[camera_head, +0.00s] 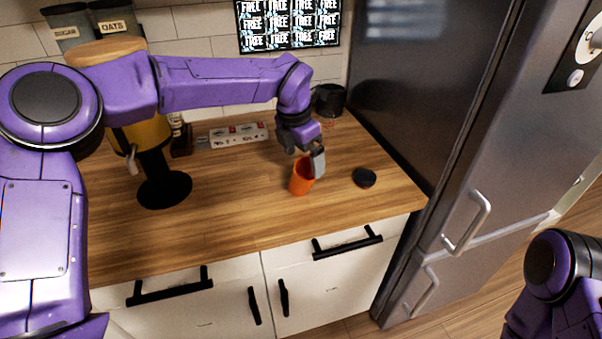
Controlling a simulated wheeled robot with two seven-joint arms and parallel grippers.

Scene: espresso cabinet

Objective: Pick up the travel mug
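The orange travel mug (301,178) stands on the wooden counter near its front edge, open at the top. My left gripper (313,162) reaches down to it from above. One grey finger shows beside the mug's right upper side and overlaps the rim in the picture. The other finger is hard to make out, so I cannot tell whether the gripper is closed on the mug. A round black piece (364,177), perhaps the lid, lies apart to the right. My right arm shows at the lower right, with its gripper out of view.
The wooden counter (240,215) is clear in front of the mug. A yellow and black appliance (165,188) stands at left. A power strip (238,136) and a dark pot (330,100) are at the back. A tall fridge (440,110) bounds the right side.

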